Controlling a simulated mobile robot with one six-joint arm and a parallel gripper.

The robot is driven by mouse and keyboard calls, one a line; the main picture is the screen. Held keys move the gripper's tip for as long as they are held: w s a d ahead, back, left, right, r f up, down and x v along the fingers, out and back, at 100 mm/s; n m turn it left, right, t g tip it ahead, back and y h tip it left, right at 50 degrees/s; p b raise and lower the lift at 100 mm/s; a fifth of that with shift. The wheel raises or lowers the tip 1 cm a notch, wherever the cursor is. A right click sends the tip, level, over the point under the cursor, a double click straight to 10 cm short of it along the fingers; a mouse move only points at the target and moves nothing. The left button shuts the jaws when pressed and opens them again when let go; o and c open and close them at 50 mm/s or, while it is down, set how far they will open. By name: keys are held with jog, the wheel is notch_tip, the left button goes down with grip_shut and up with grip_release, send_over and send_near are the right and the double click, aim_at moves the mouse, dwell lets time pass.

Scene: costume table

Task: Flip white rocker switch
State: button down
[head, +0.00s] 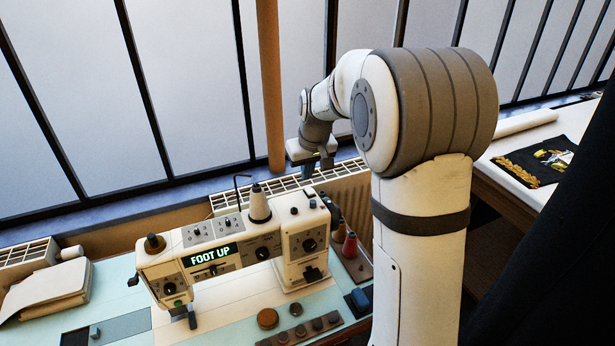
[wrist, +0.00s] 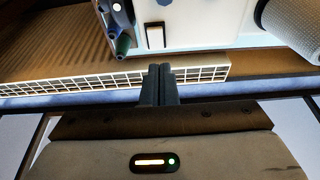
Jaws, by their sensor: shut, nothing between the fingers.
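A white rocker switch (wrist: 156,38) in a dark frame sits on the pale rear or side face of the sewing machine (head: 212,243), in the upper middle of the wrist view. The switch is hidden in the head view. My gripper (wrist: 160,70) is shut and empty. In the wrist view its fingertips point toward the switch and appear apart from it. In the head view my gripper (head: 316,168) is behind and above the machine's right end, near the window. The machine's display (head: 210,256) reads "FOOT UP".
A white radiator grille (wrist: 85,86) runs below the window, close to my fingers in the picture. Thread spools (wrist: 121,28) stand left of the switch. A grey cone (wrist: 292,28) is at the upper right. A wooden post (head: 269,85) stands left of my arm.

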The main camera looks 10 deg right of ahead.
aim_at(307, 188)
jog(key=shift+f, duration=1.35)
jog(key=shift+p, duration=0.45)
jog(key=shift+f, duration=0.15)
jog(key=shift+s, duration=0.1)
jog(key=shift+s+d, duration=0.15)
jog(key=shift+s, duration=0.5)
